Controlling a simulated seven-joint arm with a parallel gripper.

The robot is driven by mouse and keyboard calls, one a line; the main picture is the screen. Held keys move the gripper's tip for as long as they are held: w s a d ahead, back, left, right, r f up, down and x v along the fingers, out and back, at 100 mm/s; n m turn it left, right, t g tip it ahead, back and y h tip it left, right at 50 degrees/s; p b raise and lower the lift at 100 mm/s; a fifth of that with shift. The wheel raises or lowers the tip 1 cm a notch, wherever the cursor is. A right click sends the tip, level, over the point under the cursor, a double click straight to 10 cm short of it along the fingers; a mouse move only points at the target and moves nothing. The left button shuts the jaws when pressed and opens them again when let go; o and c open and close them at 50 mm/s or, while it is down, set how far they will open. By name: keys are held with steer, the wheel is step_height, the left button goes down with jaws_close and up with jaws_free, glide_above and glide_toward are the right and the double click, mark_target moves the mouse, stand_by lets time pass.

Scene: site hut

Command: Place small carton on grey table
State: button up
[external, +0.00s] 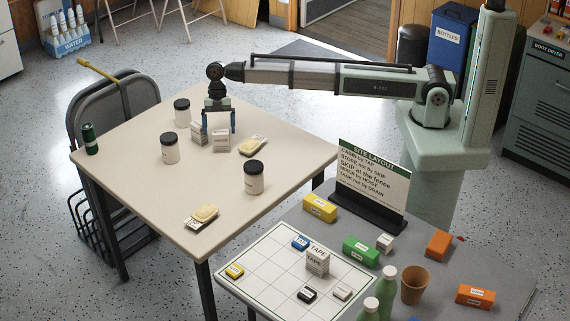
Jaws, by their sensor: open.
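Two small white cartons stand close together on the cream table, a left one (198,134) and a right one (221,141). My gripper (218,129) points down over them with its blue fingers apart. Its fingers come down by the right carton; I cannot tell whether they touch it or straddle it. The grey table (452,270) is at the lower right. A carton marked TAPE (317,263) stands on the white grid board (262,257) on that table.
Several dark-lidded jars, one at the front (254,178), and two sponge-like items on labelled bases (202,216) share the cream table (140,180). The grey table holds a sign (374,182), coloured boxes (361,250), green bottles (386,287) and a cup (414,285).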

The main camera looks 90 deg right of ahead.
mark_target(222, 151)
steer(key=x, duration=0.4)
steer(key=shift+s+a+f, duration=0.3)
steer(key=shift+a, duration=0.05)
steer(key=c, duration=1.1)
steer(key=shift+r, duration=0.1)
